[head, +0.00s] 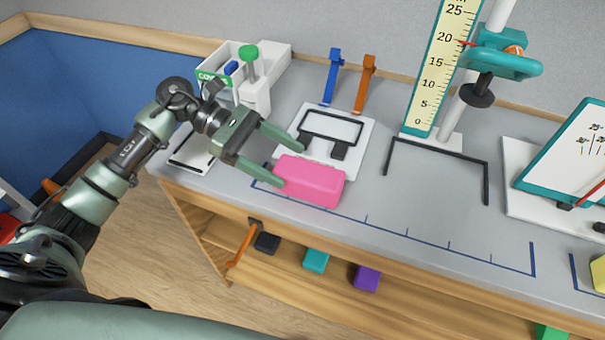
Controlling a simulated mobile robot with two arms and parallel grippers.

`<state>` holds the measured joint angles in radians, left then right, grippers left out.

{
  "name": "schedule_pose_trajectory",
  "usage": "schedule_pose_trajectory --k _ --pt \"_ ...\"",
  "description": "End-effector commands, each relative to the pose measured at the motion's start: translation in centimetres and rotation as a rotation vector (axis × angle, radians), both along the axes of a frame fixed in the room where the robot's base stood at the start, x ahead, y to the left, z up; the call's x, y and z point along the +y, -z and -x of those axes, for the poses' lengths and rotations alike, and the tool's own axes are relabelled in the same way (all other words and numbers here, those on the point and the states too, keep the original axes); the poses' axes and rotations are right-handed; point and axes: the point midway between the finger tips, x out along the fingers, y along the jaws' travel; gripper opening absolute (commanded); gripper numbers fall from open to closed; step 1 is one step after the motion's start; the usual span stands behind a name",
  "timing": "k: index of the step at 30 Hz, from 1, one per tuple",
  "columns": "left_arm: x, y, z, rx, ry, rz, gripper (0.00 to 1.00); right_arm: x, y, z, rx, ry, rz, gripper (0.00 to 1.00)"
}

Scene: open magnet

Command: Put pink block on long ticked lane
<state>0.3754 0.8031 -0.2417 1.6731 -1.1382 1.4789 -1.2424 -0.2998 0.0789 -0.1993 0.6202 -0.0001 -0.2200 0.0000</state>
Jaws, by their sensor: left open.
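The pink block (314,181) is at the left end of the long ticked lane, a blue line with short ticks (447,246) along the front of the grey bench top. The block hides part of that line and overlaps the front edge of a white plate behind it. My left gripper (291,166) is open at the block's left end. One fingertip shows by the block's far side and the other by its near left corner. I cannot tell whether either finger touches it. My right gripper is not in view.
A white plate with a black frame (362,155) lies behind the block. A ruler stand (437,70), a black bracket outline (440,150) and a tilted board (570,155) are farther right. Several coloured blocks sit on the shelf below. The lane right of the block is clear.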

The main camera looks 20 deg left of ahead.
Motion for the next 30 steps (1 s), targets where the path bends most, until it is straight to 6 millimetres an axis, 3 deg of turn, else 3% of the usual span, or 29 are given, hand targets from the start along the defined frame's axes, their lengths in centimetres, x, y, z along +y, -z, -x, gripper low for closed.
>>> schedule_pose_trajectory --k 3,10,30 --pt "2.4 -0.7 -0.2 -0.002 -0.002 -0.003 0.76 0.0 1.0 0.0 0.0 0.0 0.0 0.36" --pt "5.1 -2.0 -0.2 -0.001 -0.001 -0.001 0.76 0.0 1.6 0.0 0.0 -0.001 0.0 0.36" --pt "5.5 -2.3 -0.2 -0.001 0.001 0.0 0.76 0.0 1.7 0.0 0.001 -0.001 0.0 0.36"
